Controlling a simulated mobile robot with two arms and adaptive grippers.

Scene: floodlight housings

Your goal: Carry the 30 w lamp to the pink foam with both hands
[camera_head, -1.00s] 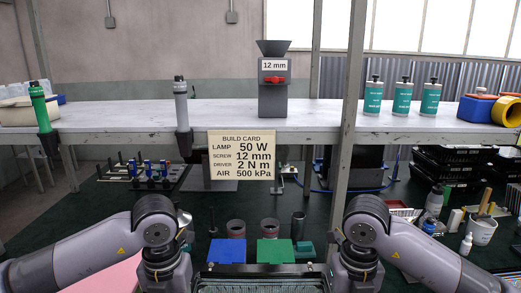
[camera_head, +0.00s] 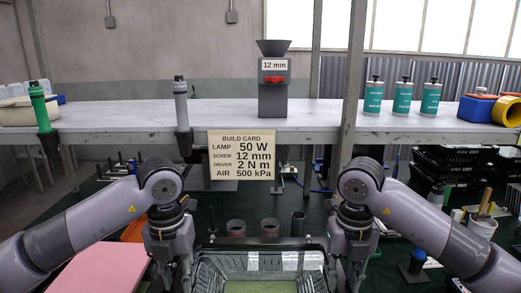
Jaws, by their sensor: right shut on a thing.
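The lamp (camera_head: 260,261), a dark-rimmed floodlight housing with a clear glassy face and a greenish inside, is at the bottom middle, cut off by the lower edge. Its printed wattage is not readable. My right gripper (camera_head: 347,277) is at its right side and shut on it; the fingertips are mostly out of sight. My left gripper (camera_head: 178,277) is at its left side, its fingers hidden or cut off, so its grip does not show. The pink foam (camera_head: 112,262) lies flat at the lower left, partly behind my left arm.
A build card (camera_head: 241,155) reading lamp 50 W hangs on the shelf edge (camera_head: 300,138). Dark cups (camera_head: 236,228) stand behind the lamp. An orange object (camera_head: 133,231) lies by the foam. A white tub (camera_head: 482,226) with tools stands at right.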

